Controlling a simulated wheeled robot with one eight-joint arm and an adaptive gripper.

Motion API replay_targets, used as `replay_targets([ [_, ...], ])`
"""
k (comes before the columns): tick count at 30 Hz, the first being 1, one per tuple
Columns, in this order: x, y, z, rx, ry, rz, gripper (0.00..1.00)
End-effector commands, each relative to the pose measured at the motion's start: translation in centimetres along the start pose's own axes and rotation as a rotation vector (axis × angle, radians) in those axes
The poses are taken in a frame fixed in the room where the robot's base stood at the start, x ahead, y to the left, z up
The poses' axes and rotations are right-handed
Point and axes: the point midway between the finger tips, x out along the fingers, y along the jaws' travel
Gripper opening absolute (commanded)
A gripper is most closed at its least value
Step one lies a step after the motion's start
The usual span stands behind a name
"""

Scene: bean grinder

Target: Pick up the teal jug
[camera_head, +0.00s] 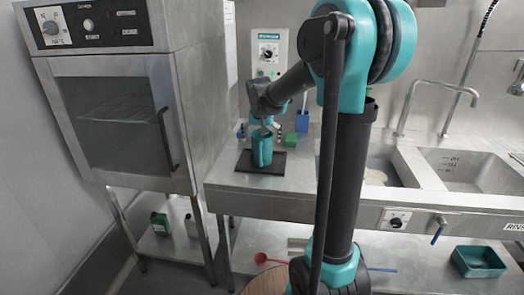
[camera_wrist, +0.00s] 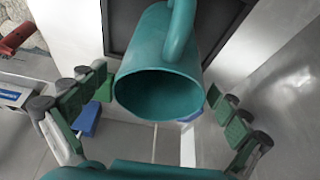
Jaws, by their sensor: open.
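The teal jug (camera_head: 262,151) stands on a dark mat (camera_head: 280,163) on the steel counter, left of the sinks. In the wrist view the jug (camera_wrist: 158,70) fills the upper middle, its open mouth facing the camera and its handle at the top. My gripper (camera_wrist: 157,82) is open, with one green-padded finger on each side of the jug. Neither finger appears to touch it. In the head view my gripper (camera_head: 263,127) is just above and behind the jug, small and partly hidden.
A steel oven (camera_head: 115,90) stands close on the left. Green (camera_head: 290,140) and blue (camera_head: 302,121) containers are right of the jug. A grey panel with a dial (camera_head: 268,52) is on the wall behind. Sinks (camera_head: 465,165) lie to the right.

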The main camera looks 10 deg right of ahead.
Motion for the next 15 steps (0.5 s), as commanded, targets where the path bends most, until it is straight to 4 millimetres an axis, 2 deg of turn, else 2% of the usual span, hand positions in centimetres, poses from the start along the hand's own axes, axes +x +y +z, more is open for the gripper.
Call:
replay_targets([
  [5,1.8,0.0,-0.1,0.000,0.000,0.000,1.00],
  [12,2.0,0.0,0.0,0.000,0.000,0.000,1.00],
  [13,2.0,0.0,0.0,0.000,0.000,0.000,0.99],
  [15,2.0,0.0,0.0,0.000,0.000,0.000,0.90],
])
